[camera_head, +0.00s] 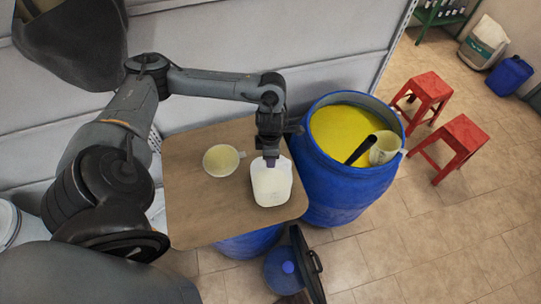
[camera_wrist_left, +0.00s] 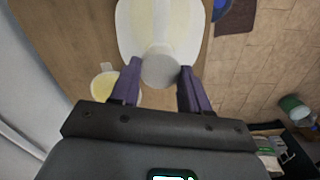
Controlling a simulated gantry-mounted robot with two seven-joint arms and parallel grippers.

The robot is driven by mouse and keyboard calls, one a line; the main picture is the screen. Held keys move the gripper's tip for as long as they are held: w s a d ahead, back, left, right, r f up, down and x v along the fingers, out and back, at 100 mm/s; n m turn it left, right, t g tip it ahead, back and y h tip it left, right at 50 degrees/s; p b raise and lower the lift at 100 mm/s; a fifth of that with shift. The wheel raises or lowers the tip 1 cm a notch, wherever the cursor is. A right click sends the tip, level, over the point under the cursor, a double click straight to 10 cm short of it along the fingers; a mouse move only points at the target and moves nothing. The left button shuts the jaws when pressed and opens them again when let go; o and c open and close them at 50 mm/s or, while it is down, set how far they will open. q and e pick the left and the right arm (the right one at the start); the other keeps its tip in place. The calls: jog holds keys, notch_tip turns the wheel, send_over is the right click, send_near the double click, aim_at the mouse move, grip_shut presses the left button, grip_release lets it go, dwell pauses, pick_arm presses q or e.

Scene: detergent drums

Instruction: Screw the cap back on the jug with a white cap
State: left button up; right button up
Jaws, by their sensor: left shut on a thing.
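The white jug (camera_head: 272,188) stands upright on a brown board near the board's right side. My left gripper (camera_head: 270,160) is right at the jug's top, by its far edge. In the left wrist view the gripper's two purple fingers (camera_wrist_left: 160,80) are on either side of the round white cap (camera_wrist_left: 160,68), shut on it. The cap lies over the neck end of the jug (camera_wrist_left: 160,25). I cannot tell whether the cap sits on the neck or just above it. In the head view the cap is hidden by the gripper. My right gripper is not in view.
A cream mug (camera_head: 221,160) stands on the board (camera_head: 200,220) left of the jug. A blue drum (camera_head: 345,190) of yellow liquid, with a pitcher (camera_head: 385,148) in it, stands close to the right. Two red stools (camera_head: 462,140) stand farther right. The board's front left is clear.

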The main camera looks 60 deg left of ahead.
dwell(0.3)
pick_arm(q)
jog(key=shift+f+m+b, duration=0.15)
jog(key=shift+m+b, duration=0.45)
jog(key=shift+b, duration=0.05)
jog(key=m, duration=0.2)
jog(key=shift+m, duration=0.4)
jog(key=o, duration=1.6)
jog(key=shift+r, duration=0.2)
jog(key=shift+r+p, duration=0.95)
notch_tip(320, 180, up, 6)
jog(key=p, duration=0.6)
